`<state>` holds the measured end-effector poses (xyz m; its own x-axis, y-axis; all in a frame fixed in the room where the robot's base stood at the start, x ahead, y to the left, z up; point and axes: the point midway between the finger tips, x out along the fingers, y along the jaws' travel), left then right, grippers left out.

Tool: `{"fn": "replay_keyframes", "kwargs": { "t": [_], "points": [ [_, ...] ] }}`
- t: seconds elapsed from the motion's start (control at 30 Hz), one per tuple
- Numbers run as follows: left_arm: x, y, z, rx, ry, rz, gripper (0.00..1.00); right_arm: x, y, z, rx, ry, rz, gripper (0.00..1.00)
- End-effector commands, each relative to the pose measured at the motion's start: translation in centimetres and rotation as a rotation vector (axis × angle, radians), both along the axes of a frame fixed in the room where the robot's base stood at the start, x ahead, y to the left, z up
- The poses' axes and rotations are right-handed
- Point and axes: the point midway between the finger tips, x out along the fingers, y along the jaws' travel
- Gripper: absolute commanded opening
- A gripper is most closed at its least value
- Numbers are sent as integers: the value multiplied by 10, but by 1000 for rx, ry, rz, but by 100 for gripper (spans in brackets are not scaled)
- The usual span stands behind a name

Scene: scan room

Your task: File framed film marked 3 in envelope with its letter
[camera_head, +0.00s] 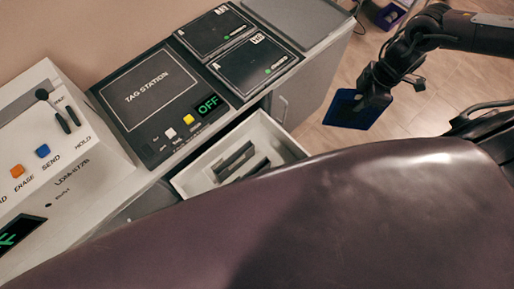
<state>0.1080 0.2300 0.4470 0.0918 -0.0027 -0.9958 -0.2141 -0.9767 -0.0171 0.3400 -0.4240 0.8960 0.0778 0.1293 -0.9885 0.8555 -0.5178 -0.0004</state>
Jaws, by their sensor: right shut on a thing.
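My right gripper (368,95) comes in from the upper right and is shut on a dark blue framed flat piece (350,112). It holds the piece tilted in the air, over the floor right of the cabinet. No number can be read on the piece, so I cannot tell whether it is the film marked 3. No envelope can be made out with certainty. My left gripper is out of view.
An open white drawer (196,177) holds dark upright dividers. On the counter are a tag station (140,90) reading OFF, two black panels with green lights (254,66) and a white machine (75,175) with buttons. A large dark curved surface hides the lower foreground.

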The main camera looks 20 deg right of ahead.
Motion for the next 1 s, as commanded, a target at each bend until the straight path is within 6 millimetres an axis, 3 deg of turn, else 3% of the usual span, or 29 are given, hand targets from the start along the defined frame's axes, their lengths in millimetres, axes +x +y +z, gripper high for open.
{"fn": "replay_keyframes", "kwargs": {
  "t": [0.17,0.3,0.5,0.6,0.8,1.0],
  "points": [
    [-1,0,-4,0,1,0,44,6,63,-33,14,-9,128,0],
    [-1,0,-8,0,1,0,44,12,134,-56,12,-12,306,0],
    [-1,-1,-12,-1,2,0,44,15,237,-70,3,-12,600,0],
    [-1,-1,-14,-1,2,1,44,14,276,-70,0,-10,723,0],
    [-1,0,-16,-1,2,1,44,11,317,-66,-2,-4,869,0],
    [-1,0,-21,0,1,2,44,9,324,-71,-2,0,897,0]
  ]
}}
